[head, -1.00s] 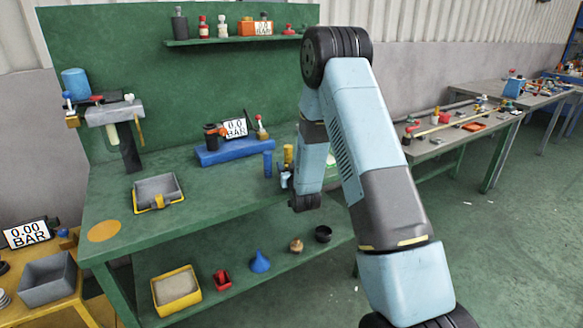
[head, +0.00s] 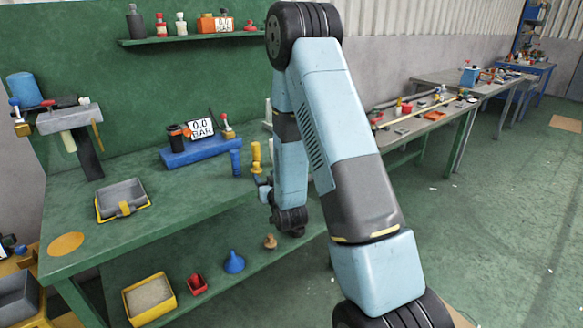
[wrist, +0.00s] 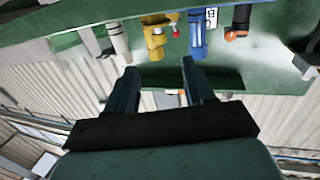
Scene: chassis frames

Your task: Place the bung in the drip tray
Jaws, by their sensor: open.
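A small brown stopper-like piece, which looks like the bung (head: 270,241), stands on the lower shelf under the green bench. The grey tray with yellow trim, likely the drip tray (head: 108,213), sits on the left part of the bench top. My gripper (head: 263,188) is by the bench's front edge, right of the tray and above the brown piece, partly hidden by my arm. In the wrist view, my gripper (wrist: 158,66) is open with nothing held between its fingers. I cannot make out the brown piece in that view.
A blue cylinder (head: 236,162) and a yellow fitting (head: 256,157) stand on the bench near my gripper. A blue gauge stand (head: 195,152) is behind them. The lower shelf holds a blue funnel (head: 234,262), a red container (head: 198,285) and a yellow sand tray (head: 150,297).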

